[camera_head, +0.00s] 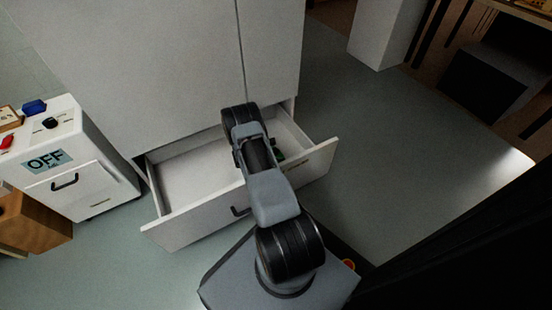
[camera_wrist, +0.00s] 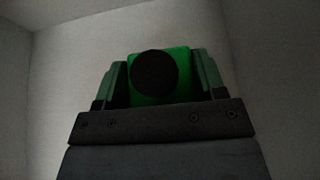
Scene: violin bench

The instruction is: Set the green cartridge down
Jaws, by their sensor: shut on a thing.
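The green cartridge (camera_wrist: 181,93) shows in the wrist view, with a dark round face on its near side. My gripper (camera_wrist: 160,80) is shut on it, with one finger against each side. Pale walls surround it there, and whether the cartridge touches a surface below is hidden. In the head view my arm reaches over an open white drawer (camera_head: 185,185) in the cabinet. A small bit of green (camera_head: 281,156) shows beside my arm inside the drawer's right part; the rest of the cartridge and my gripper are hidden behind the arm.
A white box marked OFF (camera_head: 88,190) stands left of the drawer, with a blue item (camera_head: 33,107) on top. A brown wooden box (camera_head: 35,222) is at the left edge. The drawer's left part looks empty. The floor (camera_head: 400,140) right of the drawer is clear.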

